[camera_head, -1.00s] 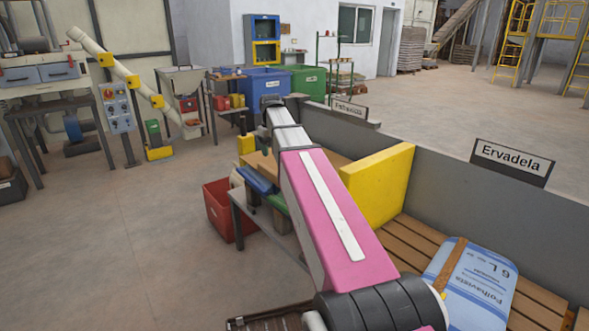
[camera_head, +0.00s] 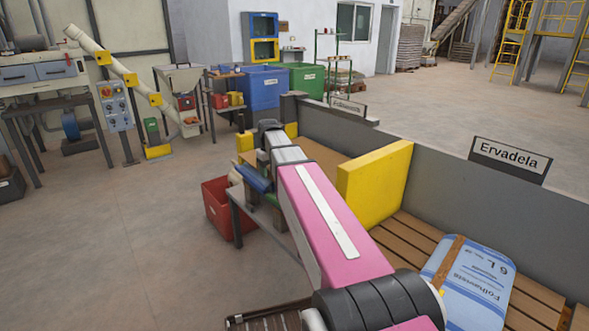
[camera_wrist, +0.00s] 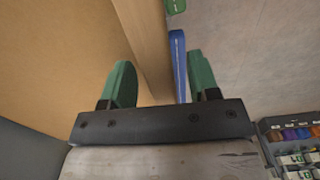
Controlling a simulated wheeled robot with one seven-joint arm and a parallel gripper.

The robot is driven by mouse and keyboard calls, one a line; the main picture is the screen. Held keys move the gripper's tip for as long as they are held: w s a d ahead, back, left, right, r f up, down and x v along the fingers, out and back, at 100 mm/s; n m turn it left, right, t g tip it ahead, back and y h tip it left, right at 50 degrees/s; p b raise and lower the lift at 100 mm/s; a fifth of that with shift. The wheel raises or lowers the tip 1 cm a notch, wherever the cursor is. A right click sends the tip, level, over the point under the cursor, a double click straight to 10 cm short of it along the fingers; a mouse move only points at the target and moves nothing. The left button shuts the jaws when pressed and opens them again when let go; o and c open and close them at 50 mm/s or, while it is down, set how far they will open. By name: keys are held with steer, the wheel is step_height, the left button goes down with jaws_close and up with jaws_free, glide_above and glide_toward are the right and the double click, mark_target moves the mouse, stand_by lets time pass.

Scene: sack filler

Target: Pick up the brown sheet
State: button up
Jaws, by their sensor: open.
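The brown sheet (camera_head: 326,166) lies left of the yellow board in the head view, partly hidden by my arm. In the wrist view a large flat tan face, which looks like the same sheet (camera_wrist: 55,55), fills the left side, with a thick edge running down the middle. My gripper (camera_wrist: 162,80) is open, with two green fingers. One finger overlaps the tan face and the other is over the floor side, so the edge shows between them. I cannot tell whether they touch it. In the head view my arm's far end is above the table's left part.
A yellow board (camera_head: 375,185) stands upright right of my arm. A grey wall (camera_head: 440,190) with an "Ervadela" sign (camera_head: 509,158) runs behind. A blue-white sack (camera_head: 468,282) lies on slats at right. A red bin (camera_head: 217,208) stands on the floor at left.

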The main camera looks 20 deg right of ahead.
jaws_close()
